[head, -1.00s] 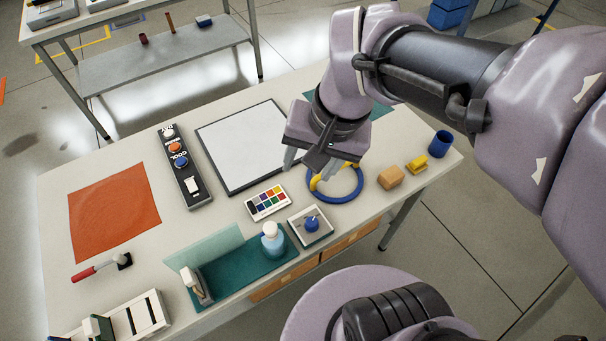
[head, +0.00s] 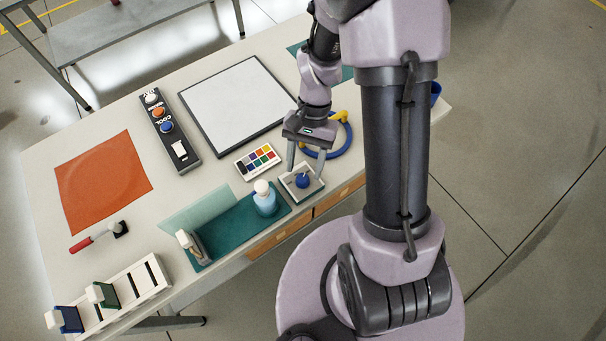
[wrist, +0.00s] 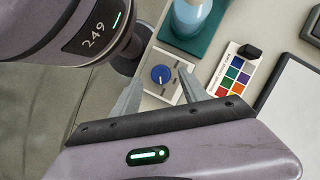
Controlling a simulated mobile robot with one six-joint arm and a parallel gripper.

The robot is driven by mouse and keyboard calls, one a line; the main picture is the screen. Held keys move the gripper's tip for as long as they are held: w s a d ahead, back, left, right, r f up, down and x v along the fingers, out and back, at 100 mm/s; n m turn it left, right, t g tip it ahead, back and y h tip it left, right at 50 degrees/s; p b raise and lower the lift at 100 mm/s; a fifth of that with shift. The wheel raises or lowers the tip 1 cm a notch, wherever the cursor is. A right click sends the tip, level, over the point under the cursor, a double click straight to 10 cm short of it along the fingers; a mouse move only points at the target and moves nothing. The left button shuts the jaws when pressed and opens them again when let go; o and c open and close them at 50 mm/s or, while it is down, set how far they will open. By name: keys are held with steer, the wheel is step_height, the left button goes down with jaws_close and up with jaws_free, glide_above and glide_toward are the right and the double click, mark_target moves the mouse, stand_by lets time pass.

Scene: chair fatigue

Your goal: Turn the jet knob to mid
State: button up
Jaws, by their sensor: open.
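The blue round knob (head: 302,181) sits on a small square pale plate (head: 288,187) near the front edge of the table. In the wrist view the knob (wrist: 160,74) shows a short pale pointer line, and the plate (wrist: 150,88) carries dark marks too small to read. My gripper (head: 305,172) is open, pointing down above the plate. In the wrist view its two fingertips (wrist: 162,75) appear on either side of the knob. They look apart from it, and their height above it is hard to judge.
A blue ring (head: 347,140) is behind my gripper. A dark control strip (head: 190,160) lies farther left.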

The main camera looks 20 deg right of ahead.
mark_target(303, 180)
steer(key=shift+b+x, duration=0.3)
steer(key=shift+x, duration=1.05)
jaws_close()
steer(key=shift+a+n, duration=0.1)
steer(key=shift+n, duration=0.2)
steer(key=n+h+p, duration=0.1)
steer(key=n, duration=0.1)
steer(key=n+g+p, duration=0.1)
steer(key=n+p, duration=0.1)
steer(key=shift+w+a+r+n+h, duration=0.1)
steer(key=shift+r+n+h, duration=0.05)
steer(key=shift+n+h, duration=0.25)
steer(key=n+h+p, duration=0.1)
steer(key=n, duration=0.2)
steer(key=n+h+p, duration=0.1)
steer(key=n, duration=0.2)
steer(key=shift+a, duration=0.15)
steer(key=shift+n+h, duration=0.3)
